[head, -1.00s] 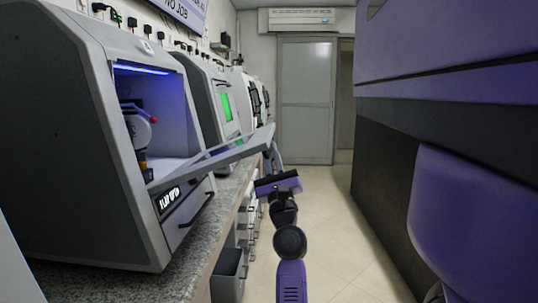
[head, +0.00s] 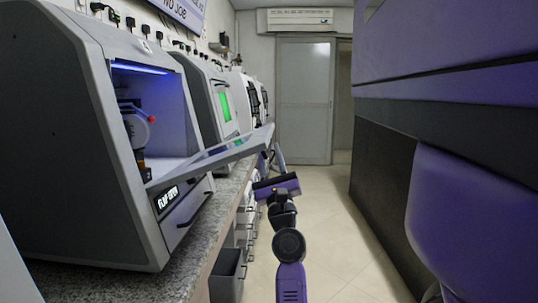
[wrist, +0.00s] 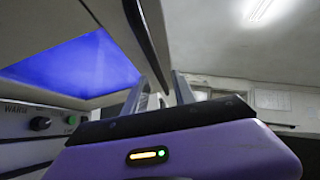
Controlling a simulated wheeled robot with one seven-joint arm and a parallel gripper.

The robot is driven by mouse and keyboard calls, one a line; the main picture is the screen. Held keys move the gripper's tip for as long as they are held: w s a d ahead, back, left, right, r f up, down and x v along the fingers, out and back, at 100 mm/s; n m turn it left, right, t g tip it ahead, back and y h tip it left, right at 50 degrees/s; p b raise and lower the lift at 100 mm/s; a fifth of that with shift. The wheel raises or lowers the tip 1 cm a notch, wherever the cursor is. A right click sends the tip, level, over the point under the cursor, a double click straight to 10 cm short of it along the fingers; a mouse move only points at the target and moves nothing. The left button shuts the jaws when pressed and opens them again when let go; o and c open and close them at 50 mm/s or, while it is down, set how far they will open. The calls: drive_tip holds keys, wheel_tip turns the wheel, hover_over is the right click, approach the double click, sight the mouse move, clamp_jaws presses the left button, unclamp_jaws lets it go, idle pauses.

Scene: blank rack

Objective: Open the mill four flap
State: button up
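The nearest grey mill (head: 75,130) stands on the counter at left; I cannot read a mill number on it. Its flap (head: 212,157) is swung down and out, sloping up to the right, and shows the blue-lit chamber with a spindle inside. My gripper (head: 275,157) is at the flap's outer end. In the wrist view, the two grey fingers (wrist: 165,88) stand apart near the flap's edge (wrist: 150,40). The flap partly hides them, and contact is unclear.
More machines (head: 222,105) line the counter (head: 105,285) beyond, one with a green-lit window. Drawers and a dark bin (head: 227,272) are below. A large purple-and-black unit (head: 450,90) borders the right. The floor aisle (head: 325,215) between is clear up to a grey door.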

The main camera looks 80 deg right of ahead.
drive_tip(key=b+v, duration=0.1)
drive_tip(key=v, duration=0.6)
drive_tip(key=shift+b, duration=0.35)
drive_tip(key=shift+f, duration=0.1)
